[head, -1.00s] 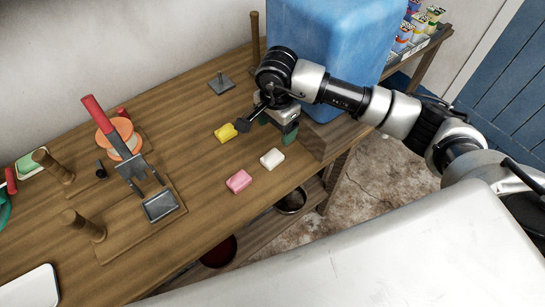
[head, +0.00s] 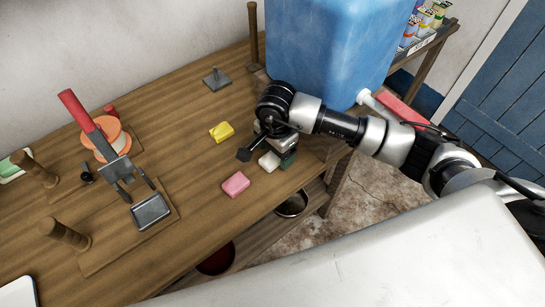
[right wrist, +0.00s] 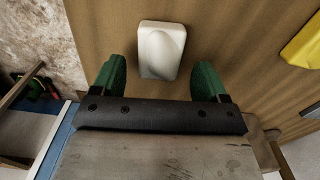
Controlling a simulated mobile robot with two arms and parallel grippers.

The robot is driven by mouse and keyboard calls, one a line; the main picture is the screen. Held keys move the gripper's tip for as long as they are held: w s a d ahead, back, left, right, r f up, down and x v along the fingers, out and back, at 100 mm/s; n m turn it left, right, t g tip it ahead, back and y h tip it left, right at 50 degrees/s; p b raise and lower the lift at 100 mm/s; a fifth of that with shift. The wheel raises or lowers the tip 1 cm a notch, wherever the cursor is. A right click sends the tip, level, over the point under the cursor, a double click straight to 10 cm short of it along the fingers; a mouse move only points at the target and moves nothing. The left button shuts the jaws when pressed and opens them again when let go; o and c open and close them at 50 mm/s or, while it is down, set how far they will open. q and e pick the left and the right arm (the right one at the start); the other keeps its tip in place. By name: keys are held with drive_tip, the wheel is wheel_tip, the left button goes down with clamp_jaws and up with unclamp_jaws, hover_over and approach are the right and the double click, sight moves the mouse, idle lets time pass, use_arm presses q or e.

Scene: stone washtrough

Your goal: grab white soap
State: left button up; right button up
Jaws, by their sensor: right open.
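The white soap (head: 269,161) lies on the wooden table (head: 190,190) near its front edge, partly hidden by my right gripper in the head view. In the right wrist view the white soap (right wrist: 161,50) lies ahead of and between the two green fingertips of my right gripper (right wrist: 158,78). The fingers are open, with wide room on both sides of the soap. In the head view my right gripper (head: 279,150) is just above the soap. My left gripper is not in view.
A pink soap (head: 235,184) and a yellow soap (head: 221,132) lie to the left of the white one. The yellow soap also shows in the right wrist view (right wrist: 304,45). A large blue container (head: 335,50) stands behind my right arm. A metal press (head: 115,160) is at left.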

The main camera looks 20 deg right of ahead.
drive_tip(key=shift+s+r, duration=0.1)
drive_tip(key=shift+s, duration=0.05)
drive_tip(key=c, duration=1)
